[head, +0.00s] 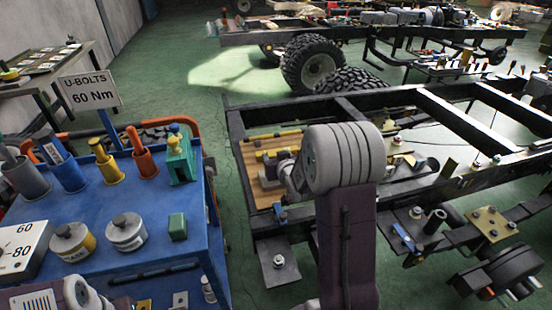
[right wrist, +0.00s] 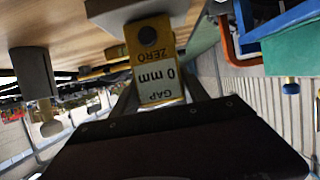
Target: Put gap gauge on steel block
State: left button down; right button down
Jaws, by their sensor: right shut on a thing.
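The gap gauge (right wrist: 158,65) is a yellow and white plate marked "GAP ZERO 0 mm", with a dark round spot near one end. My right gripper (right wrist: 157,92) is shut on it, and the lettering appears upside down in the right wrist view. A pale grey block (right wrist: 128,10), likely the steel block, lies at the gauge's far end against the wooden board. I cannot tell whether they touch. In the head view my right gripper (head: 272,168) is over the board, partly hidden by my arm. My left gripper is not in view.
The wooden board (head: 252,192) lies inside the black chassis frame (head: 235,125), with a yellow bar (head: 278,134) across it. A blue trolley (head: 150,200) with tools, weights and a small green block (head: 177,227) stands left. Green floor is clear between trolley and frame.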

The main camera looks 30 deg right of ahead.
jog(key=c, duration=0.6)
grip_release()
jog(key=shift+f, duration=0.1)
jog(key=shift+r+p, duration=0.4)
jog(key=b+v, duration=0.5)
jog(key=v, duration=0.6)
jog(key=shift+s+a, duration=0.1)
jog(key=shift+s, duration=0.35)
